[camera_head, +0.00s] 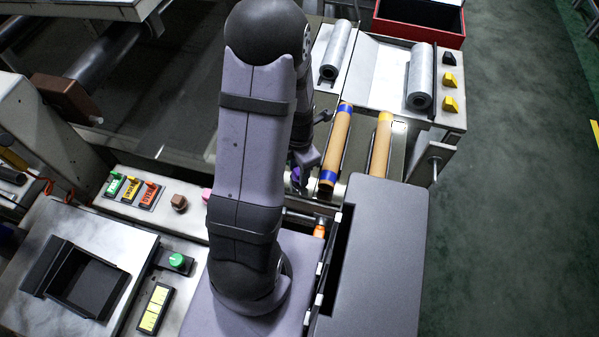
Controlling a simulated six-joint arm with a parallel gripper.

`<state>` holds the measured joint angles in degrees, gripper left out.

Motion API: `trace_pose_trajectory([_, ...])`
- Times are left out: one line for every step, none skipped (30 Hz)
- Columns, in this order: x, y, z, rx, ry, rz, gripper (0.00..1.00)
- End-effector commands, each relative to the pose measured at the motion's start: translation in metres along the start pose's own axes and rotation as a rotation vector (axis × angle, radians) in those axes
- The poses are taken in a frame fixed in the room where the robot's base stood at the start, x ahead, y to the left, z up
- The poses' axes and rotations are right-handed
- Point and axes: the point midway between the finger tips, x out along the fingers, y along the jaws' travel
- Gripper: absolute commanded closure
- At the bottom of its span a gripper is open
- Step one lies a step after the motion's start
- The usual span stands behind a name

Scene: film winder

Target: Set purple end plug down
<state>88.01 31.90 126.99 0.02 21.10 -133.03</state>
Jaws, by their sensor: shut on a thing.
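My gripper (298,174) is beyond my arm, which hides much of it. It is shut on the purple end plug (294,172); only a small dark purple patch of the plug shows beside the arm. The plug is just left of the near end of a brown tube (336,148) with blue bands. I cannot tell whether the plug touches a surface below it.
A second brown tube (381,145) with a yellow end lies to the right. Silver film rolls (420,78) (335,52) lie farther back. Black and yellow knobs (449,81) line the right panel. A grey box (372,262) stands at front right. A red bin (420,20) is at the back.

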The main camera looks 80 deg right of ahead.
Motion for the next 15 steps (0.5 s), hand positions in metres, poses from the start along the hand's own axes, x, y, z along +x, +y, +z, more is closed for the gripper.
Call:
trace_pose_trajectory([0.000,0.000,0.000,0.000,0.000,0.000,0.88])
trace_pose_trajectory([-0.001,0.000,0.000,0.000,0.000,0.000,0.88])
trace_pose_trajectory([-0.002,0.000,0.000,0.000,-0.001,0.001,0.88])
trace_pose_trajectory([-0.003,0.000,0.000,0.000,-0.001,0.001,0.88])
trace_pose_trajectory([-0.004,0.000,0.000,0.000,-0.001,0.001,0.88])
trace_pose_trajectory([-0.007,0.001,0.000,0.000,-0.001,0.001,0.88])
trace_pose_trajectory([-0.009,0.000,0.000,0.000,-0.001,0.001,0.88])
trace_pose_trajectory([-0.012,0.001,0.001,0.000,-0.001,0.001,0.88])
trace_pose_trajectory([-0.017,0.001,0.001,0.000,-0.003,0.003,0.88])
trace_pose_trajectory([-0.021,0.001,0.001,0.000,-0.003,0.003,0.88])
trace_pose_trajectory([-0.025,0.001,0.001,0.000,-0.002,0.003,0.88])
trace_pose_trajectory([-0.032,0.001,0.001,0.000,-0.004,0.004,0.88])
trace_pose_trajectory([-0.037,0.001,0.001,0.000,-0.003,0.003,0.88])
trace_pose_trajectory([-0.042,0.001,0.001,0.000,-0.004,0.004,0.88])
trace_pose_trajectory([-0.049,0.001,0.001,0.000,-0.003,0.003,0.88])
